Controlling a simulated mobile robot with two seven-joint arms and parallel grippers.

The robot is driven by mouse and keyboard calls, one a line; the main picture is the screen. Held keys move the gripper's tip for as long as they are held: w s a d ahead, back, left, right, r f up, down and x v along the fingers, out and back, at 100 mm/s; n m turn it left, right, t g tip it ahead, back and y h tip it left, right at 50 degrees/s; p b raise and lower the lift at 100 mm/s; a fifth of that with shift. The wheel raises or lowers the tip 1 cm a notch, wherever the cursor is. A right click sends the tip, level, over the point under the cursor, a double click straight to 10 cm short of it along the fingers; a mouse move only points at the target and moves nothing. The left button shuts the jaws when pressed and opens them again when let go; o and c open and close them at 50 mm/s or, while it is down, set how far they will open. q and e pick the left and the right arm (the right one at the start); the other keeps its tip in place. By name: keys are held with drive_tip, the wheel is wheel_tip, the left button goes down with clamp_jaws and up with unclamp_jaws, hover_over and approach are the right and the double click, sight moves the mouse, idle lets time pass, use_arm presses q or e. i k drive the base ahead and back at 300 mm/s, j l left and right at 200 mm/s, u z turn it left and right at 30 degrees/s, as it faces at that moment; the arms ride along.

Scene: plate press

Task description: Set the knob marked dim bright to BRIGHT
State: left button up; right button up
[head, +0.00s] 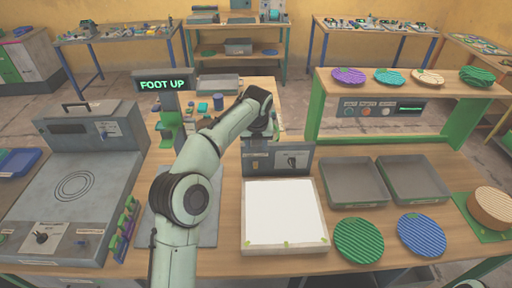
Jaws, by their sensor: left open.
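A dark knob (292,161) sits on the upright grey panel (304,153) behind the white light box (284,212). A small pale label surrounds it, but its words are too small to read, so I cannot confirm the dim and bright marks or the setting. My left arm reaches forward over the table, and my left gripper (258,133) points down at the panel's left part, left of the knob. It is open, with its fingers mostly hidden by the wrist and too small to see clearly. It appears apart from the knob.
A grey press (72,188) with other knobs stands at left. A FOOT UP display (162,84) stands behind my arm. Two grey trays (355,182) (413,179), a green plate (358,240) and a blue plate (421,235) lie right of the light box.

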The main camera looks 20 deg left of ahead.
sight(292, 161)
drive_tip(key=k+l, duration=0.3)
drive_tip(key=k, duration=0.15)
drive_tip(key=k+l, duration=0.35)
drive_tip(key=k, duration=0.1)
